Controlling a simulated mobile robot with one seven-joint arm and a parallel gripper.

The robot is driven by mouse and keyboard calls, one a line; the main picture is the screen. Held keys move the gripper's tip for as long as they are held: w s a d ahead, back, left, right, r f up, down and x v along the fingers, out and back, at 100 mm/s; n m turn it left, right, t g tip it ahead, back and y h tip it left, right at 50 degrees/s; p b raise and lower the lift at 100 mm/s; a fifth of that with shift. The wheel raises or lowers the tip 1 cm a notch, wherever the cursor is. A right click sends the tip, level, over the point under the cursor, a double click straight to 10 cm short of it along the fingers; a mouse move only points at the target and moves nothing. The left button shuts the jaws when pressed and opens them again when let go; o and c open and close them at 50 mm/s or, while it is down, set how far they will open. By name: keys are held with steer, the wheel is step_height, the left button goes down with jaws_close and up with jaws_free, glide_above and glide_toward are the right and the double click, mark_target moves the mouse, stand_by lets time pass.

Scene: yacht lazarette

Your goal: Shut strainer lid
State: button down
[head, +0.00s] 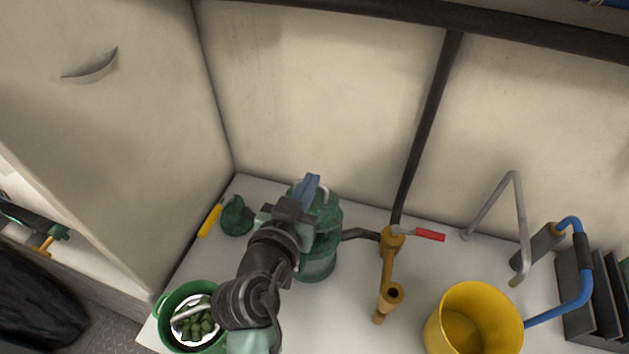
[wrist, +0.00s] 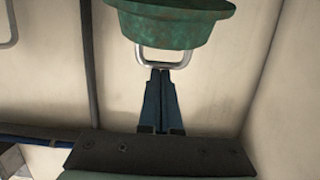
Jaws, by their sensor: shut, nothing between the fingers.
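The green strainer (head: 318,265) stands upright on the white surface, partly hidden behind my arm. Its green lid part (wrist: 175,22) fills the top of the wrist view, with a pale metal loop handle (wrist: 180,57) on it. The loop shows partly in the head view as well (head: 324,190). My gripper (head: 308,186) is at the strainer's top, its blue fingers closed together. In the wrist view the fingertips (wrist: 160,72) overlap the loop's bar; I cannot tell whether they touch it. Nothing is held. The lid's seating is hidden by my gripper.
A green round fitting (head: 237,215) with a yellow handle lies left of the strainer. A green bucket (head: 165,306) stands front left. A brass pipe (head: 388,265) with a red lever (head: 430,235) stands right, then a yellow bucket (head: 436,335). A wall rises close behind.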

steer(key=shift+s+a+f+t+h+b, duration=0.25)
steer(key=shift+s+f+t+b, duration=0.65)
steer(key=shift+b, duration=2.55)
steer(key=shift+s+a+f+t+h+b, duration=0.25)
steer(key=shift+s+f+t+b, duration=0.6)
steer(key=shift+b, duration=2.6)
steer(key=b, duration=0.3)
steer(key=shift+a+f+t+b, duration=0.1)
steer(key=shift+f+t+b, duration=0.2)
steer(key=shift+f+t, duration=0.05)
steer(key=shift+s+b, duration=0.1)
steer(key=shift+b, duration=0.2)
steer(key=shift+r, duration=0.2)
